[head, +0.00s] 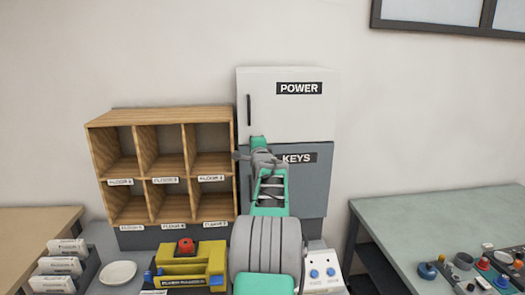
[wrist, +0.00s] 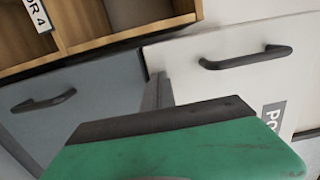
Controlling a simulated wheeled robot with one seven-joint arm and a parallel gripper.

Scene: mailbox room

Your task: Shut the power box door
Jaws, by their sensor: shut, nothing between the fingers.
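The power box (head: 289,112) is the white upper box on the wall, with a POWER label and a dark upright handle at its left edge. Its door looks flush or nearly so; I cannot tell whether a small gap is left. In the wrist view the white door (wrist: 225,85) and its handle fill the right side, tilted. My gripper (head: 258,142) is shut and empty, in front of the lower left part of the power door. In the wrist view its green finger with a dark edge (wrist: 165,120) covers the lower middle. Contact with the door cannot be told.
The grey KEYS box (head: 312,185) sits directly below, partly hidden by my arm. A wooden pigeonhole shelf (head: 188,127) stands close on the left. Below are a yellow device (head: 205,258), a white plate (head: 118,273) and a white button box (head: 322,268).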

